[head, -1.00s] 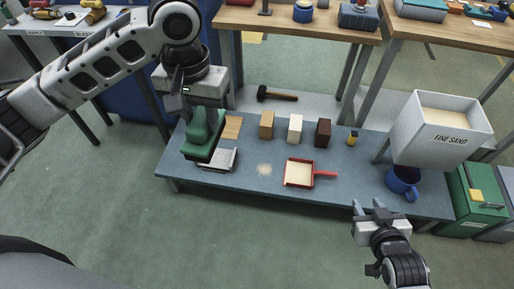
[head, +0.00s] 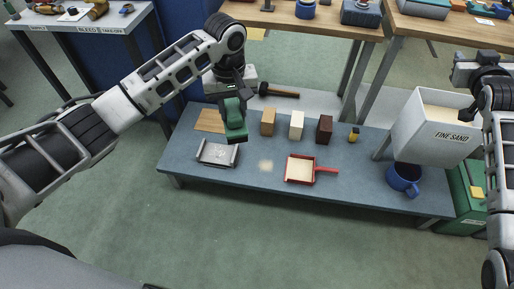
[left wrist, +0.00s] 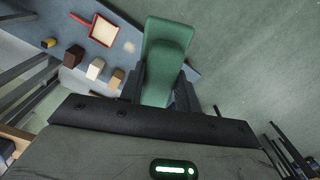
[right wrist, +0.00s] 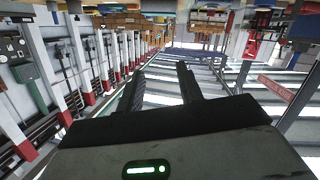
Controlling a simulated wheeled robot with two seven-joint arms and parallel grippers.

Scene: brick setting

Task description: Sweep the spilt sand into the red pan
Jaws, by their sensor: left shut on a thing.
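My left gripper (head: 236,92) is shut on a green brush (head: 235,118) with a dark lower edge. It holds the brush behind and left of the sand patch; the brush also shows between the fingers in the left wrist view (left wrist: 167,50). The spilt sand (head: 266,166) is a small pale patch on the blue-grey low bench (head: 235,184). The red pan (head: 315,172) lies just right of the sand, its handle pointing right, its inside pale; it also shows in the left wrist view (left wrist: 90,40). My right gripper (right wrist: 160,72) is open and empty, raised at the far right.
A metal tray (head: 218,154) and a wooden board (head: 210,120) lie left of the sand. Brown, cream and dark blocks (head: 296,125) stand behind the pan. A hammer (head: 280,92) lies farther back. A FINE SAND bin (head: 440,140) and blue mug (head: 404,178) are at right.

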